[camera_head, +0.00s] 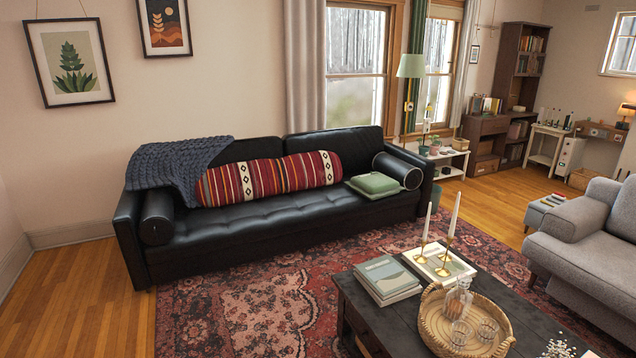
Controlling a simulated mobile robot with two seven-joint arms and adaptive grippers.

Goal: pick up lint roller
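I cannot make out a lint roller anywhere in the head view. Neither of my grippers is in this view. The black leather sofa (262,226) stands against the wall. On it are a dark blue knitted throw (178,165), a long striped red cushion (268,178) and a folded green cloth (374,184). The dark coffee table (403,322) at the lower right holds stacked books (388,278), candlesticks and a woven tray (436,318) with glassware.
A patterned red rug (240,312) covers the floor between sofa and coffee table. A grey sofa (586,237) stands at the right. Bare wood floor (80,295) is open at the left. Shelves and a bookcase (520,75) are at the back right.

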